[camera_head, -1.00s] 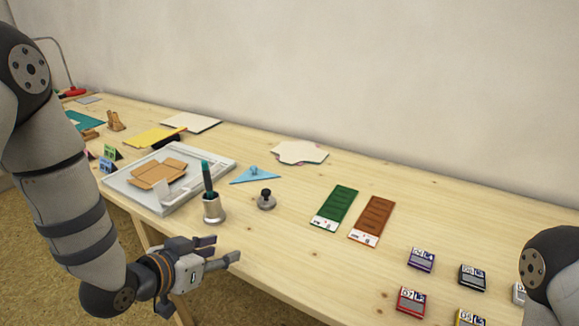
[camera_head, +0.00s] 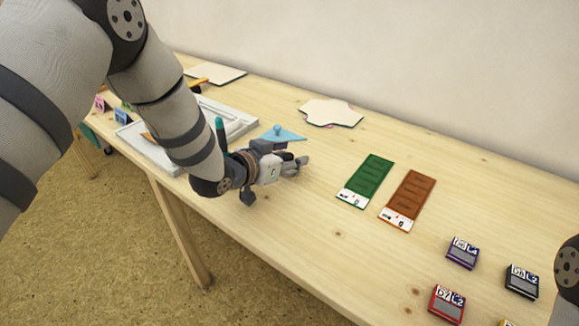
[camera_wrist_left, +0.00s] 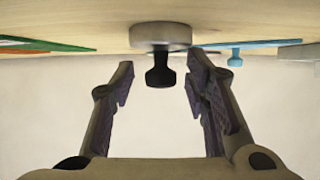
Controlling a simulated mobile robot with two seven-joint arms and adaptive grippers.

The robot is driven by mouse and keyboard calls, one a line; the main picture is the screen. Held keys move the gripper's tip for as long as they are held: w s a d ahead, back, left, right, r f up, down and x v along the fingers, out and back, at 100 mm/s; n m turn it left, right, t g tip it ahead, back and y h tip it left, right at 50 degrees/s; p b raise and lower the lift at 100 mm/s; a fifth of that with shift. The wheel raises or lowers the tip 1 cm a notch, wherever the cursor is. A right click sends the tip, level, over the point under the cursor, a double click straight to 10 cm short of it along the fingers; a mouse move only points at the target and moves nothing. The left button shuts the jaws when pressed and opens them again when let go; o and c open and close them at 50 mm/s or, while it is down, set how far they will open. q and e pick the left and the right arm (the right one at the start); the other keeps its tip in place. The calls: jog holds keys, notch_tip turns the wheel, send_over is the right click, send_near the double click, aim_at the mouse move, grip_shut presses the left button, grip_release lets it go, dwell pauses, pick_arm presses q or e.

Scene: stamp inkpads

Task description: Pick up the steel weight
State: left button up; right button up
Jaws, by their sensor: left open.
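The steel weight (camera_wrist_left: 160,33) is a grey disc with a black knob (camera_wrist_left: 160,70). In the left wrist view, which looks upside down, it stands on the table straight ahead of the fingers. My left gripper (camera_wrist_left: 161,66) is open, with one finger on each side of the knob and a gap on both sides. My right gripper is out of view.
A blue triangle (camera_head: 283,134) lies just behind the gripper. A green strip (camera_head: 367,181) and a brown strip (camera_head: 408,199) lie to the right, with several inkpads beyond, including a purple one (camera_head: 462,253). A green-topped tool (camera_head: 220,130) stands close on the left, partly hidden.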

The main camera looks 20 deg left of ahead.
pick_arm(q)
jog(key=shift+r, duration=0.1)
grip_shut()
